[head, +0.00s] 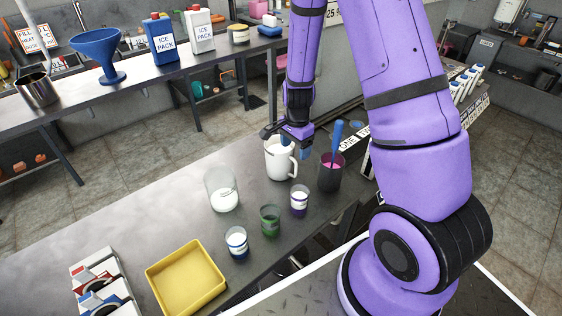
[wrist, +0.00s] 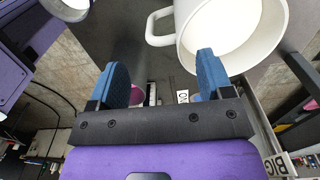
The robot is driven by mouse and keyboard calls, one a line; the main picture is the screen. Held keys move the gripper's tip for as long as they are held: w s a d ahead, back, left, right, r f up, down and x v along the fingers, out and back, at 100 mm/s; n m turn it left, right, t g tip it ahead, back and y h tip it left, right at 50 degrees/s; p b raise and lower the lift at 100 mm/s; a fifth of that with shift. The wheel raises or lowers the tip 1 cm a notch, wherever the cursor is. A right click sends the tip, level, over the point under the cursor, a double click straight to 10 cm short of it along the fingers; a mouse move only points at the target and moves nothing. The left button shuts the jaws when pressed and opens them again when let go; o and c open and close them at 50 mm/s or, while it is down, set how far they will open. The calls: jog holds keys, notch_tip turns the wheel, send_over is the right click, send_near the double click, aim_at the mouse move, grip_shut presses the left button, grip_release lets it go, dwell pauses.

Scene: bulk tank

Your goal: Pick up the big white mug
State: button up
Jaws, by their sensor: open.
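The big white mug (head: 279,163) stands upright on the grey bench in the head view, its handle on the right side. In the wrist view the mug (wrist: 262,52) fills the upper right, with its handle (wrist: 153,28) at its left and its pale inside showing. My gripper (head: 294,146) is open right at the mug's rim. In the wrist view my gripper (wrist: 163,70) has two blue fingers spread apart with nothing held between them. The right finger overlaps the mug's near rim; I cannot tell if it touches or is inside. The left finger is clear of the mug.
A dark cup (head: 330,178) with pink contents and a blue-handled tool stands close right of the mug. A clear glass beaker (head: 213,183) and several small labelled cups are nearby. A yellow tray (head: 187,278) lies at the front. The bench's left middle is clear.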

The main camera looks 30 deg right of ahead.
aim_at(293, 160)
jog(key=shift+w+a+f, duration=0.1)
jog(key=shift+a+f, duration=0.05)
jog(key=shift+f, duration=1.45)
jog(key=shift+a+f, duration=0.15)
jog(key=shift+f, duration=1.45)
grip_shut()
jog(key=shift+r, duration=0.2)
jog(key=shift+r, duration=4.7)
